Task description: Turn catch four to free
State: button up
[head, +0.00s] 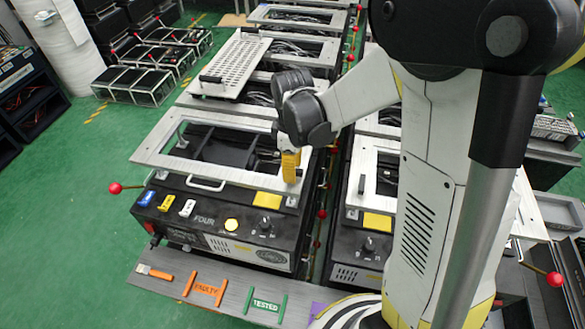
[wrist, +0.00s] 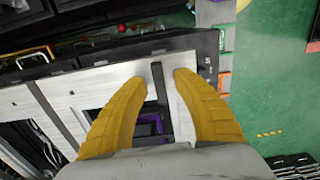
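The black fixture marked FOUR (head: 205,220) stands at the front left in the head view, with a pale metal frame (head: 160,150) on top. A lever with a red ball (head: 115,188) sticks out at its left side. I cannot tell for certain which part is the catch. My gripper (head: 291,178) points down over the right part of the frame. In the wrist view my gripper (wrist: 169,70) has its yellow fingertips apart over the pale frame. A dark bar (wrist: 160,95) shows between the fingers; I cannot tell whether they touch it.
A similar fixture (head: 375,215) stands close on the right, with several small red balls in the narrow gap. A metal shelf (head: 215,290) with FAULTY (head: 205,290) and TESTED (head: 265,305) markers lies in front. Green floor (head: 60,230) is clear at left.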

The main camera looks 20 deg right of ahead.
jog(key=shift+r, duration=0.15)
notch_tip(320, 180, up, 12)
dwell(0.5)
dwell(0.3)
jog(key=s+r+m+t+b, duration=0.1)
jog(key=s+r+m+t, duration=0.1)
jog(key=s+m+t, duration=0.5)
jog(key=s+m, duration=0.4)
jog(key=s, duration=0.1)
jog(key=shift+s, duration=0.4)
jog(key=shift+w+f, duration=0.1)
jog(key=shift+c, duration=0.5)
